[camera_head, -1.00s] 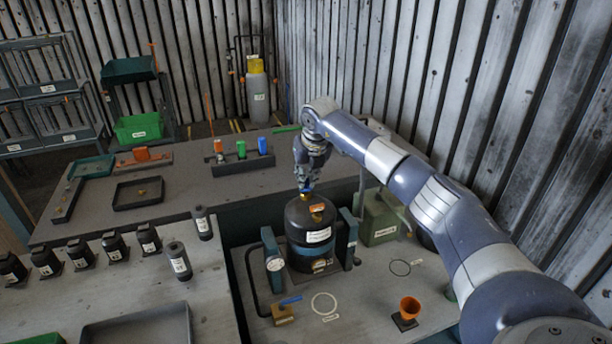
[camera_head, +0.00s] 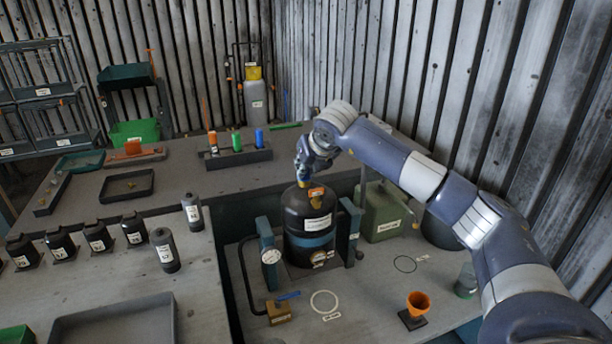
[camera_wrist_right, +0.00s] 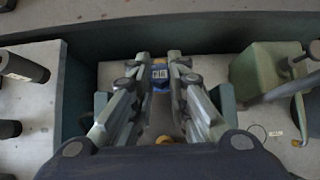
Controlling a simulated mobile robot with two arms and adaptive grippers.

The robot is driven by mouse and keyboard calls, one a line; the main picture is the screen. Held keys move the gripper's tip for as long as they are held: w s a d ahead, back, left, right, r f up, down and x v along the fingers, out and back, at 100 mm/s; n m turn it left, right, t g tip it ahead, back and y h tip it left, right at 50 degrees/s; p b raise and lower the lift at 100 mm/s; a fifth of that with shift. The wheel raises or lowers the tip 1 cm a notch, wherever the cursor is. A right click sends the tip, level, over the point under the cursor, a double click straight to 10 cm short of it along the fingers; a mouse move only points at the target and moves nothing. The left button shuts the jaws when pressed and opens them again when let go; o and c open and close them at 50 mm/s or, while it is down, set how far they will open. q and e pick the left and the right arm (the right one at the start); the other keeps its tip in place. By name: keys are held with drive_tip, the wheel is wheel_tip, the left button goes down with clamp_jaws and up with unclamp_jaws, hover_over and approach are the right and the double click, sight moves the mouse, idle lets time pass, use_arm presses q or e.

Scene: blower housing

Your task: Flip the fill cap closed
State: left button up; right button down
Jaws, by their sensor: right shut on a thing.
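The black tank (camera_head: 308,222) stands upright on the bench, with a white label and an orange tag (camera_head: 316,193) near its top. My right gripper (camera_head: 303,176) comes down over the tank's top from behind, beside the orange tag. In the right wrist view its fingers (camera_wrist_right: 160,78) are closed about a small blue piece with a white label (camera_wrist_right: 160,74), which looks like the fill cap. A brass-coloured part (camera_wrist_right: 165,139) shows between the fingers lower down. The hand hides most of the cap in the head view, so its exact angle cannot be told. My left gripper is out of view.
Several black bottles (camera_head: 97,238) line the left bench.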

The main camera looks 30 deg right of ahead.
idle(0.3)
drive_tip(key=c, duration=1.5)
unclamp_jaws()
drive_tip(key=shift+c, duration=0.2)
drive_tip(key=shift+r, duration=0.1)
drive_tip(key=v, duration=1.2)
drive_tip(key=shift+s+a, duration=0.1)
